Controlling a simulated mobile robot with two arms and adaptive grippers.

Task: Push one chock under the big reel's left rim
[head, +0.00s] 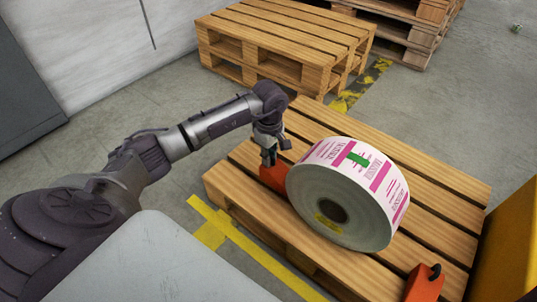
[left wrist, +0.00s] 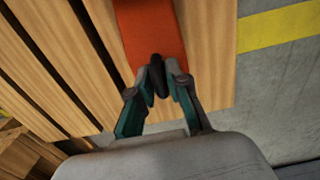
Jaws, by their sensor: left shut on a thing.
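The big reel (head: 345,195), a roll of white and pink labels with a green patch, stands on its rim on a wooden pallet (head: 455,210). One orange-red chock (head: 272,178) lies on the pallet at the reel's left rim; the reel partly hides it, and I cannot tell whether they touch. My left gripper (head: 268,160) is above this chock, shut on its black handle. The left wrist view shows the fingers (left wrist: 158,82) closed around the handle, with the orange chock (left wrist: 148,25) beyond. A second orange chock (head: 425,284) with a black handle sits at the pallet's front right.
An empty pallet (head: 285,38) stands behind, with stacked pallets (head: 405,30) at the back right. A yellow structure (head: 508,245) is close on the right. Yellow tape (head: 235,240) marks the floor in front. The pallet's back and right boards are clear.

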